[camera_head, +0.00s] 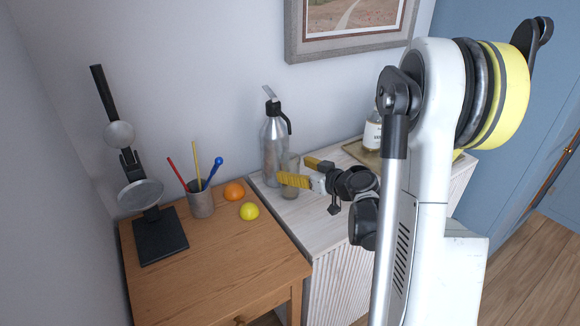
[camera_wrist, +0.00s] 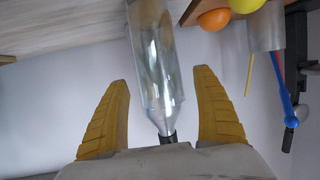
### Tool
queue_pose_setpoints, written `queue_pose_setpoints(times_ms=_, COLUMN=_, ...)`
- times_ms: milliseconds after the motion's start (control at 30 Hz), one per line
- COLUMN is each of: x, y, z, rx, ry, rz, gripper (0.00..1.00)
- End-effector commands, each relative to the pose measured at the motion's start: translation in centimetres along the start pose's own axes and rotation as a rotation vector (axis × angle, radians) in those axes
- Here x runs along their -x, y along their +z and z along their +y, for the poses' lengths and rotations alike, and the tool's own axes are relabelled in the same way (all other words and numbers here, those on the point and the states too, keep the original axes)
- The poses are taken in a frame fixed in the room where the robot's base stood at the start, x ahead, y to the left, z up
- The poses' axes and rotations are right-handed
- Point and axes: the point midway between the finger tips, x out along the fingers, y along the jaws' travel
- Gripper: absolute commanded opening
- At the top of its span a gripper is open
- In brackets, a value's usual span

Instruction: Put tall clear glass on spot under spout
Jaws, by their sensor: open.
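The tall clear glass (camera_head: 290,193) stands on the pale cabinet top, in front of the silver pump flask (camera_head: 272,145). The flask has a black handle and a raised lever; I cannot make out its spout or a marked spot under it. My gripper (camera_head: 298,171) is level with the glass, its near yellow finger crossing in front of it. In the wrist view my gripper (camera_wrist: 160,80) is open, with the glass (camera_wrist: 152,50) and flask (camera_wrist: 160,112) overlapping between the fingers. I cannot tell whether a finger touches the glass.
The wooden table (camera_head: 230,268) at left holds a cup of pens (camera_head: 201,200), an orange (camera_head: 234,191), a lemon (camera_head: 249,211) and a black stand (camera_head: 160,237). A tray (camera_head: 357,152) with a white-labelled bottle (camera_head: 372,136) is at the cabinet's right.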

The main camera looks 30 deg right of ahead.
Motion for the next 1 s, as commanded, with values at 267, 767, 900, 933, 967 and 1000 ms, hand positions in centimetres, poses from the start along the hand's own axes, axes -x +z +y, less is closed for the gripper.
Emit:
queue_pose_setpoints(times_ms=267, x=6.5, y=-0.2, z=0.1, rx=-0.001, ry=0.004, rz=0.000, gripper=0.78)
queue_pose_setpoints(times_ms=767, x=10.0, y=-14.4, z=-0.5, rx=0.098, ry=0.223, rz=0.310, gripper=0.78)
queue_pose_setpoints(times_ms=900, x=12.8, y=-19.9, z=-0.5, rx=0.040, ry=0.474, rz=0.351, gripper=0.78)
queue_pose_setpoints(times_ms=933, x=13.4, y=-19.9, z=-0.7, rx=0.017, ry=0.517, rz=0.322, gripper=0.78)
queue_pose_setpoints(times_ms=967, x=13.9, y=-19.5, z=-1.1, rx=-0.008, ry=0.552, rz=0.281, gripper=0.78)
queue_pose_setpoints(times_ms=1000, x=14.6, y=-18.4, z=-1.9, rx=-0.043, ry=0.585, rz=0.208, gripper=0.78)
